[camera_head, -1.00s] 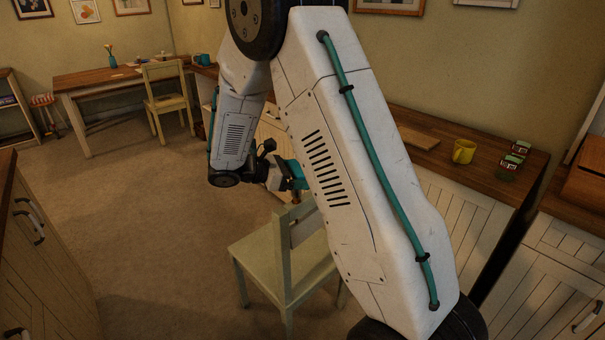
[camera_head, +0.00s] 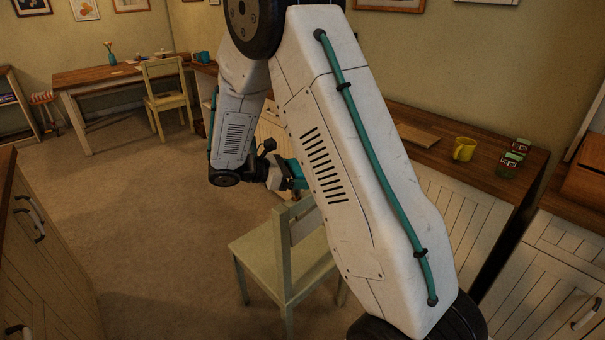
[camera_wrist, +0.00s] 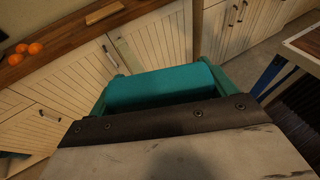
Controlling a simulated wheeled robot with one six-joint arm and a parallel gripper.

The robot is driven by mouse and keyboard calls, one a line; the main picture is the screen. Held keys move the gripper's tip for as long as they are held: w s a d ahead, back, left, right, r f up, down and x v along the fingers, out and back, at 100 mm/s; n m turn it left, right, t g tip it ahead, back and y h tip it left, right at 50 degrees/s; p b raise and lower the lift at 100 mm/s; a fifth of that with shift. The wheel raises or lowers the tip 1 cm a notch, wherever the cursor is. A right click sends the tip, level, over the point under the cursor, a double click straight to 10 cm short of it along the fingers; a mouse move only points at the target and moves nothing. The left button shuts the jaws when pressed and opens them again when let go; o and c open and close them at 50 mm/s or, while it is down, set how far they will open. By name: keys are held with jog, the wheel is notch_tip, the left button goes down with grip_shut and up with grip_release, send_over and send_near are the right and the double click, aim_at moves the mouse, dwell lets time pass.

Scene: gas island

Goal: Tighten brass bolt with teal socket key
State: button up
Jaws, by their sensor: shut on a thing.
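My gripper (camera_head: 290,180) is in the middle of the head view, partly hidden behind my own forearm, above and behind the pale chair. In the wrist view my gripper (camera_wrist: 160,98) shows its pale body and dark band at the bottom. A teal piece (camera_wrist: 160,86) spans the space between the darker green side parts. I take it to be the teal socket key held in the jaws, but its full shape and socket end are hidden. The brass bolt cannot be made out in either view.
A pale chair (camera_head: 275,262) stands below my arm. A wooden counter with a yellow mug (camera_head: 464,149) and small green-topped items (camera_head: 516,152) runs along the right wall. Oranges (camera_wrist: 22,50) lie on a counter in the wrist view. Open floor (camera_head: 150,220) lies to the left.

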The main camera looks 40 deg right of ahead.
jog(key=shift+f, duration=0.4)
dwell(0.7)
jog(key=o, duration=0.3)
jog(key=c, duration=0.3)
jog(key=m+g+y, duration=0.1)
jog(key=m+g, duration=0.1)
jog(key=shift+g, duration=0.3)
jog(key=shift+c, duration=0.2)
jog(key=shift+s+a+m+g+y, duration=0.1)
jog(key=shift+s+m+g+y, duration=0.05)
jog(key=shift+m+g+y, duration=0.2)
jog(key=shift+s+a+m+g+y, duration=0.1)
jog(key=shift+m+g+y, duration=0.55)
jog(key=shift+m, duration=0.1)
jog(key=shift+s+a+m+g+y, duration=0.1)
jog(key=shift+m+g+y, duration=0.4)
jog(key=shift+m+g, duration=0.15)
